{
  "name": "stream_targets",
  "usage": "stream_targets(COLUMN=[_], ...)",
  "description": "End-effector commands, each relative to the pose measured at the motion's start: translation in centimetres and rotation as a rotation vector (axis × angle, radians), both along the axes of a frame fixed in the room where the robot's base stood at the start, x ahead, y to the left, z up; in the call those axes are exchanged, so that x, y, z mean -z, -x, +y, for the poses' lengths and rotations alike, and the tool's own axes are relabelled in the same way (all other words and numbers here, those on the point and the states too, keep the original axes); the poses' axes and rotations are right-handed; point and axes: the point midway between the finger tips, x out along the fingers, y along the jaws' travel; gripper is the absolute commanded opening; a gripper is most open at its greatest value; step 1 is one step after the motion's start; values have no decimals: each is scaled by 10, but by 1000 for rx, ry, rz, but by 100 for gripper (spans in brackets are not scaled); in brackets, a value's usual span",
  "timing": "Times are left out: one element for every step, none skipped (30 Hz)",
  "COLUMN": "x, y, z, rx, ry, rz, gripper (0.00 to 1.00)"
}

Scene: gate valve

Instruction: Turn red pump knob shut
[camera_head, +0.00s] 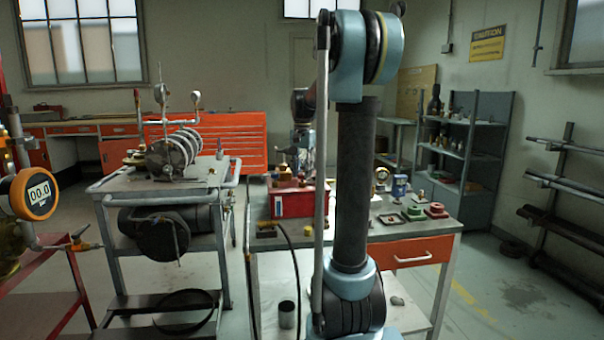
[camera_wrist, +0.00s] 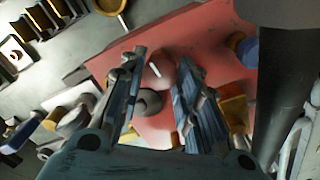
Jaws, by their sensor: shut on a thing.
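The red pump box (camera_head: 292,203) stands on the workbench, partly hidden behind my arm. In the wrist view its red top (camera_wrist: 205,45) fills the middle. A small pale red round knob (camera_wrist: 160,70) lies between the fingertips of my gripper (camera_wrist: 162,60). My gripper is shut on this knob, one finger on each side. A grey round part (camera_wrist: 148,102) shows closer to the palm, between the fingers. In the head view the fingers and the knob are too small and too hidden to make out.
The workbench (camera_head: 385,232) also holds a green fitting (camera_head: 413,213) and a red fitting (camera_head: 436,210) at right. A metal cart (camera_head: 120,186) with a coiled machine stands at left. A shelf (camera_head: 470,160) stands behind.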

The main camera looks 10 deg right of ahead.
Motion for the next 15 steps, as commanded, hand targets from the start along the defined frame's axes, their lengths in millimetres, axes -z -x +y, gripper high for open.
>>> stream_targets(x=[0,0,-1,-1,-1,-1,-1,-1,-1,-1,-1,-1,-1,-1,-1], y=[-1,-1,-1,-1,-1,-1,-2,-2,-2,-2,-2,-2,-2,-2,-2], z=[0,0,0,0,0,0,0,0,0,0,0,0,0,0,0], rx=[24,39,56,68,78,92,100,107,115,121,125,130,132,134,136], ry=[0,0,0,0,0,0,0,0,0,0,0,0,0,0,-1], rz=[-3,-3,-3,-3,-3,-3,-3,-3,-3,-3,-3,-3,-3,-3,-3], gripper=[6,6,6,6,6,6,6,6,6,6,6,6,6,6,6])
